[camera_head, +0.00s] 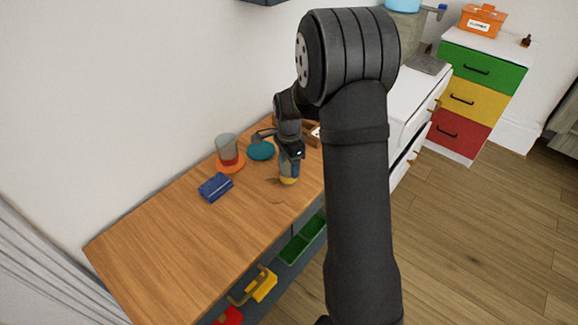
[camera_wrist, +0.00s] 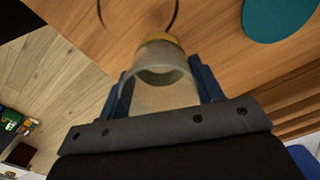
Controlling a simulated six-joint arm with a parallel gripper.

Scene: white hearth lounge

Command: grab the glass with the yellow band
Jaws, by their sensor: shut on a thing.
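The glass with the yellow band (camera_head: 288,181) is at the lower end of my gripper (camera_head: 289,165), over the wooden table's front part. In the wrist view the clear glass (camera_wrist: 160,77) sits between the two blue fingers of my gripper (camera_wrist: 162,82), which are shut on its sides. Its open rim faces the camera and the yellow band is at the far end. My gripper hides much of the glass in the head view. I cannot tell whether its base touches the table.
A red-banded glass (camera_head: 226,148) stands on an orange coaster (camera_head: 232,168). A teal coaster (camera_head: 261,151) lies left of my gripper, and a blue block (camera_head: 215,187) lies farther left. A wooden tray (camera_head: 313,138) is behind. The table's left part (camera_head: 165,245) is clear.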

